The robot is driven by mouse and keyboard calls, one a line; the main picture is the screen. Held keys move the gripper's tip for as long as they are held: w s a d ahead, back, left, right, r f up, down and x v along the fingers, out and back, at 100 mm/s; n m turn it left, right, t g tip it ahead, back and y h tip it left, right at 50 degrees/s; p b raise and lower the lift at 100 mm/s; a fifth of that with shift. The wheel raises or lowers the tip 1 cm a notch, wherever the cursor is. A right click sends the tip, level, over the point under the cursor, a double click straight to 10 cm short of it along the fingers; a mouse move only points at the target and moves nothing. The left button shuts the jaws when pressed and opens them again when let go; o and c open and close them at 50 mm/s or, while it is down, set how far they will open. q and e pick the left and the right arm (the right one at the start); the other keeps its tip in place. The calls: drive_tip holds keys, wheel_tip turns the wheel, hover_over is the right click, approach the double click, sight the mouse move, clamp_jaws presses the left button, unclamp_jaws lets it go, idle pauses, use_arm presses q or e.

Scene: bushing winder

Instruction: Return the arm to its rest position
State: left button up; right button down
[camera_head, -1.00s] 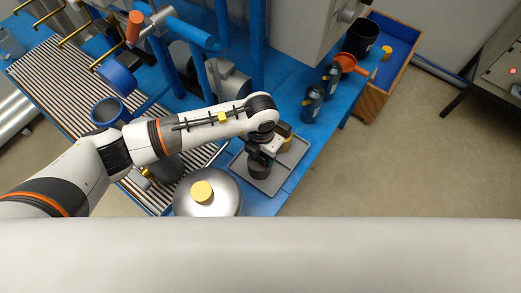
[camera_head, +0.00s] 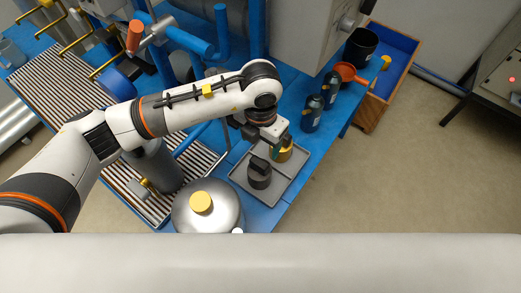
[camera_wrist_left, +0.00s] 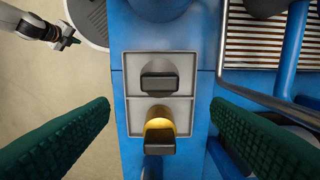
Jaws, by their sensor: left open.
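My left gripper (camera_head: 278,142) is above the back part of a grey two-compartment tray (camera_head: 242,181) on the blue table. In the left wrist view its green fingers (camera_wrist_left: 158,122) are wide apart with nothing between them, and the tray (camera_wrist_left: 131,98) lies below. A dark grey piece with a block handle (camera_head: 259,175) sits in the near compartment; it also shows in the wrist view (camera_wrist_left: 171,80). A yellow piece with a dark handle (camera_wrist_left: 160,130) sits in the other compartment, partly hidden in the head view. My right gripper (camera_wrist_left: 68,40) shows small at the wrist view's upper left; its jaw opening is unclear.
A silver round vessel with a yellow knob (camera_head: 201,202) stands close to the tray's left. Dark bottles (camera_head: 312,113) stand to the right. Blue frame posts (camera_head: 256,30) and a slatted rack (camera_head: 150,204) lie left and behind.

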use_arm(q)
drive_tip(key=shift+r, duration=0.8)
drive_tip(key=shift+r, duration=0.1)
